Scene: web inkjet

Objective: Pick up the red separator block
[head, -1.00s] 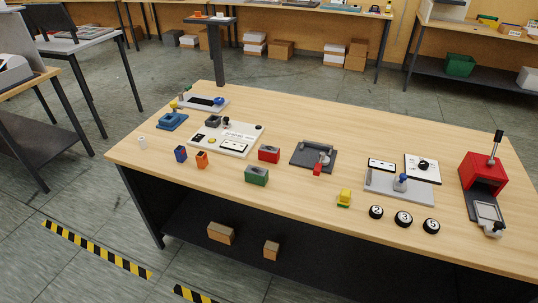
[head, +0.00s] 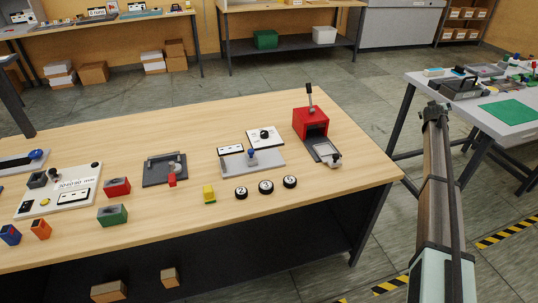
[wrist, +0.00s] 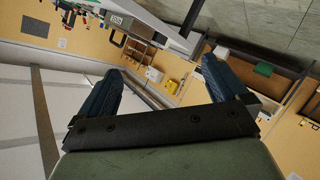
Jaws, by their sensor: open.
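A red block (head: 117,187) with a dark top recess lies on the wooden table at the left, behind a similar green block (head: 112,215). Another small red piece (head: 172,181) sits at the front of a dark tray (head: 158,168). I cannot tell for sure from looks which one is the separator block. My gripper (head: 435,108) is at the right, off the table's right end and far from both red pieces. In the wrist view my gripper (wrist: 162,85) has its two dark fingers wide apart with nothing between them. No red block shows clearly there.
A red press (head: 311,122) with a lever stands at the table's right end. Black numbered discs (head: 266,187), a yellow block (head: 208,193) and a grey fixture (head: 250,160) lie between. A second table (head: 480,110) with parts and a green mat stands behind my arm at the right.

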